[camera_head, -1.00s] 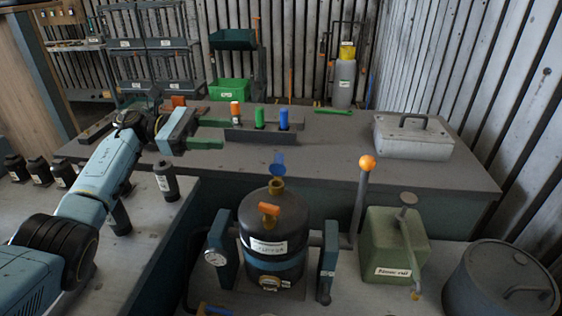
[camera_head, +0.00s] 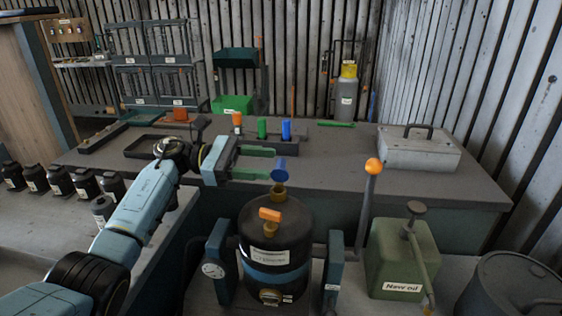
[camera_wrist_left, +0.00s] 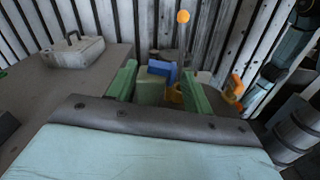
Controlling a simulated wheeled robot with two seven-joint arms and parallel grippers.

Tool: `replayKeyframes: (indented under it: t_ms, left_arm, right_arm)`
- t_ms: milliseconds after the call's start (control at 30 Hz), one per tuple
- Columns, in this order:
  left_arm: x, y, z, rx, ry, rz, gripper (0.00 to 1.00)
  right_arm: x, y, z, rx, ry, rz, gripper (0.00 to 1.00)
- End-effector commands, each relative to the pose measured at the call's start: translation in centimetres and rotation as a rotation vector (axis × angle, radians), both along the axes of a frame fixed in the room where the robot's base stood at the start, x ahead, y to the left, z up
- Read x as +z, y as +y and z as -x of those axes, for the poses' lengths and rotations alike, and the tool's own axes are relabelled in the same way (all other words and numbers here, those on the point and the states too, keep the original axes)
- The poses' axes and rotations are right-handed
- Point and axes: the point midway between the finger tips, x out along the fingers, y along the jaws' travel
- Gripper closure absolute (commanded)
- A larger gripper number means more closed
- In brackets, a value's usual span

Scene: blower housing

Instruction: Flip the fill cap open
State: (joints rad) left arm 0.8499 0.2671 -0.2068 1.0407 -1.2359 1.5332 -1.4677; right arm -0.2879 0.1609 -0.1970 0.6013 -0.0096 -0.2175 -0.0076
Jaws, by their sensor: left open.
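The black blower housing (camera_head: 272,250) stands at the front, with a brass filler neck (camera_head: 279,189) on top. The blue fill cap (camera_head: 280,169) appears raised above this neck. My left gripper (camera_head: 272,163) is open, with its green fingers pointing right. In the head view its fingertips are close beside the blue cap. In the left wrist view a blue part (camera_wrist_left: 163,71), which looks like the cap, shows between the open fingers (camera_wrist_left: 157,86). I cannot tell whether they touch it. My right gripper is not in view.
An orange handle (camera_head: 270,215) sits on the housing's front. A lever with an orange ball (camera_head: 374,166) and a green oil can (camera_head: 400,258) stand right. Behind are orange, green and blue cylinders (camera_head: 262,129) and a grey case (camera_head: 418,152). Black bottles (camera_head: 60,181) stand left.

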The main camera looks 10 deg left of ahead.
Motion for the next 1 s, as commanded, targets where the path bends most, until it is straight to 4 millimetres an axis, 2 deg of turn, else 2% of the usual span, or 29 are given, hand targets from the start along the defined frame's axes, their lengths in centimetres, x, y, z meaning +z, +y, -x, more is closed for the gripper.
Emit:
replayKeyframes:
  t_ms: [100,300,667,933,1000]
  left_arm:
    - [0.1,-2.2,0.1,-0.003,0.001,0.003,0.49]
    - [0.0,-4.2,0.0,-0.001,0.0,0.0,0.49]
    - [-0.1,-4.7,0.0,0.0,0.0,-0.001,0.49]
    - [-0.1,-4.7,0.0,0.0,0.0,-0.001,0.84]
    - [-0.1,-4.7,0.0,0.0,0.001,-0.001,0.88]
  right_arm:
    - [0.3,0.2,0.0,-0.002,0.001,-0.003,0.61]
    - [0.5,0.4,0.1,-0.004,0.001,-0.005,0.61]
    - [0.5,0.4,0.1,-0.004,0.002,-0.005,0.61]
    - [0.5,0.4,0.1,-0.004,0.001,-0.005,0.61]
    - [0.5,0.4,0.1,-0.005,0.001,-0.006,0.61]
